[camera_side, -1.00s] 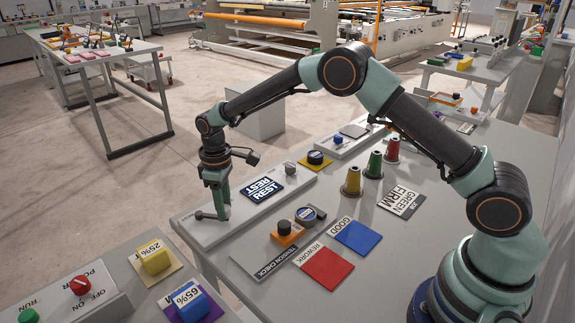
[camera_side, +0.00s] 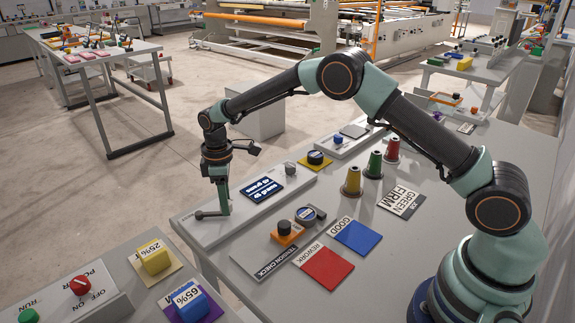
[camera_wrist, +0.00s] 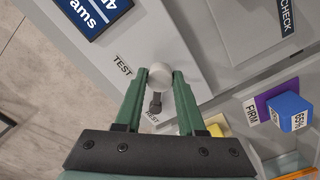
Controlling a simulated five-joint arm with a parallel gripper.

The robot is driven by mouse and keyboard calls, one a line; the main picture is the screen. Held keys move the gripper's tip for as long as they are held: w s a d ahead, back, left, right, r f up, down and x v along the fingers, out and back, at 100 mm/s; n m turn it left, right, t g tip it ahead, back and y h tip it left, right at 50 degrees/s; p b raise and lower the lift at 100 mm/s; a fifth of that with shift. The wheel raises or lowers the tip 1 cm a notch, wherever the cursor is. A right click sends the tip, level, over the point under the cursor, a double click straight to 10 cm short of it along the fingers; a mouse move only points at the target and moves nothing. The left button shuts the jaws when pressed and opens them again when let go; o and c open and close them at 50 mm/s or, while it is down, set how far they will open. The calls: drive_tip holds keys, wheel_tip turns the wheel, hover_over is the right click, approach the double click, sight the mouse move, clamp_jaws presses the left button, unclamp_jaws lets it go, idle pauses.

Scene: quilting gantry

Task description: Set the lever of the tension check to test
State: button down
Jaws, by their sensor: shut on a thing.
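The tension check's lever has a pale round knob (camera_wrist: 160,75) in the wrist view, with a dark arm (camera_wrist: 155,102) below it. My gripper (camera_wrist: 160,76) is shut on the knob, one green finger on each side. The knob is just right of the TEST label (camera_wrist: 122,65); the dark arm's lower end is near the REST label (camera_wrist: 152,117). In the side view my gripper (camera_side: 221,208) reaches down to the lever at the console's left end and partly hides it. The dark display (camera_side: 262,189) shows lines of white text; "ams" is readable in the wrist view.
Right of the console are an orange block with a black knob (camera_side: 285,232), a blue pad (camera_side: 358,237) and a red pad (camera_side: 327,268). Thread cones (camera_side: 375,164) stand behind. Yellow (camera_side: 154,257) and purple-blue (camera_side: 187,299) blocks are at the front left.

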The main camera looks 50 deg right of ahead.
drive_tip(key=c, duration=0.5)
unclamp_jaws()
drive_tip(key=shift+r, duration=0.1)
wheel_tip(320, 180, up, 12)
drive_tip(key=shift+r, duration=0.1)
drive_tip(key=s+d+r+m+t, duration=0.3)
drive_tip(key=s+d+r+m, duration=0.3)
drive_tip(key=s+r, duration=0.45)
drive_tip(key=s+d+f+m+t, duration=0.1)
drive_tip(key=s+d+m, duration=0.1)
drive_tip(key=s, duration=0.5)
drive_tip(key=s+d+m+t, duration=0.1)
drive_tip(key=s+d+m, duration=0.1)
drive_tip(key=s, duration=0.5)
drive_tip(key=shift+d+f+t, duration=0.3)
drive_tip(key=shift+d+f, duration=0.05)
drive_tip(key=shift+d, duration=0.2)
